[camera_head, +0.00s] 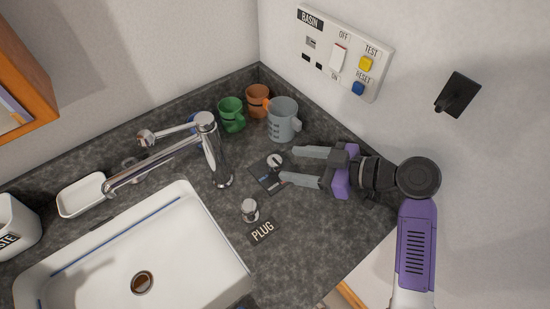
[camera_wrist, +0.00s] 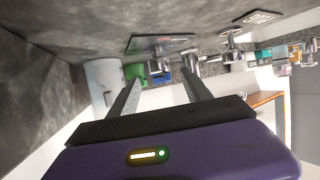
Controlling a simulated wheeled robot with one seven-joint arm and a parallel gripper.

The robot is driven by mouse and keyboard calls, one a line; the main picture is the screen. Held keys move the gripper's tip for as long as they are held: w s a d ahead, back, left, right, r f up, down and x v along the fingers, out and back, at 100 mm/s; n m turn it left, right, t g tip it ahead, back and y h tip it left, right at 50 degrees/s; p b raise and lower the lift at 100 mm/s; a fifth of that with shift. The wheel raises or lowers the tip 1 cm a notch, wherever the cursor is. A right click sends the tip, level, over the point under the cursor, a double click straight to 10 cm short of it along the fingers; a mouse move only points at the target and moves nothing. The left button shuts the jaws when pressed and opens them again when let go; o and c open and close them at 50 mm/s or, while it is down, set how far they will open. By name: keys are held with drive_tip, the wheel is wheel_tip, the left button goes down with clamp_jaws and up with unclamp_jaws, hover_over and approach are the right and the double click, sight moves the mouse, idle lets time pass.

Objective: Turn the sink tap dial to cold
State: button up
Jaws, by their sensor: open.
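The tap dial (camera_head: 274,160) is a small round silver knob on a dark plate (camera_head: 262,180) on the counter, right of the chrome tap (camera_head: 215,150). Its pointer direction is too small to read. My gripper (camera_head: 290,165) is open, with its two grey fingers pointing left at the dial from the right. The fingertips are close to the dial; I cannot tell if they touch it. In the wrist view the gripper (camera_wrist: 162,80) is open and empty between the fingers, with the dark plate (camera_wrist: 160,42) beyond.
A grey mug (camera_head: 283,120), a green mug (camera_head: 231,114) and an orange mug (camera_head: 257,100) stand behind the dial. The plug knob (camera_head: 250,210) is in front, by the white sink (camera_head: 190,245). A switch panel (camera_head: 345,55) is on the right wall.

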sight(278, 162)
drive_tip(key=shift+p+x, duration=0.45)
drive_tip(key=shift+x, duration=2.7)
clamp_jaws()
